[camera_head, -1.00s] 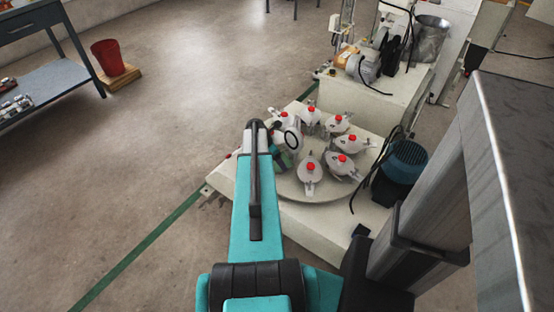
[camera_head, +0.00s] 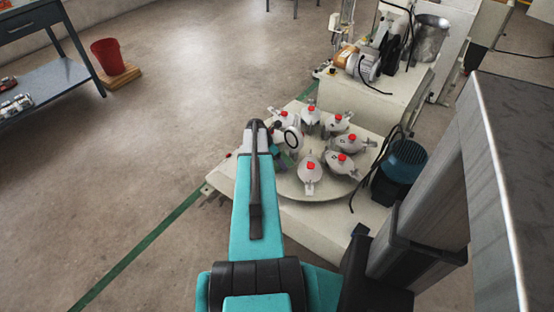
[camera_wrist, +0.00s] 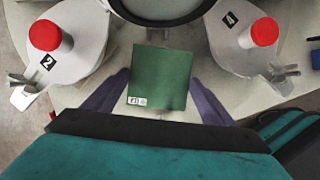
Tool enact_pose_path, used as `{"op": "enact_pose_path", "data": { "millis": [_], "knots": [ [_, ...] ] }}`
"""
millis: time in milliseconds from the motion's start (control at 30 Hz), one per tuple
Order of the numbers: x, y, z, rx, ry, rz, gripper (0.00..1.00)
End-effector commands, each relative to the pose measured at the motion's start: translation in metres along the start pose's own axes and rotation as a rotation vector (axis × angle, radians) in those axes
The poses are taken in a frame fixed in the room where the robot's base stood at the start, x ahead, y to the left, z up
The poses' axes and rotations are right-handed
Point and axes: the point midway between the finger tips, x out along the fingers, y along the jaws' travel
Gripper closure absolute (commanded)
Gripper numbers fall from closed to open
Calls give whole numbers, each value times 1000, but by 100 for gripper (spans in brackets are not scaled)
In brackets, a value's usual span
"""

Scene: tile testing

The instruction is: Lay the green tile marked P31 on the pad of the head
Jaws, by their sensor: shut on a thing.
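The green tile (camera_wrist: 160,79) lies flat between the two purple fingers of my gripper (camera_wrist: 159,88) in the wrist view. My gripper is shut on its side edges. A small white label is at the tile's near left corner; its print is too small to read surely. Just beyond the tile is a round pale part with a dark rim (camera_wrist: 160,14), cut off by the top edge. Grey heads with red knobs stand on both sides, marked 2 (camera_wrist: 68,42) and 4 (camera_wrist: 240,40). I cannot make out a pad under the tile.
Several red-knobbed heads ring the pale round table (camera_head: 318,190) in the head view. A blue motor (camera_head: 402,165) stands at its right, and a raised machine block (camera_head: 370,105) behind. Open floor lies left, with a red bucket (camera_head: 107,56) and a bench (camera_head: 50,88).

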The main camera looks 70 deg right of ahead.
Motion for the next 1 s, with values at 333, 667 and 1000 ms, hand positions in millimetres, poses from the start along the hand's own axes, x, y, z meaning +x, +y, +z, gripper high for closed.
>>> {"op": "enact_pose_path", "data": {
  "millis": [333, 667, 1000],
  "knots": [
    [1, 0, 0, 0, 0, 0, 60],
    [4, 0, -1, 0, -1, 1, 60],
    [4, 0, -1, 0, -1, 0, 16]
  ]
}}
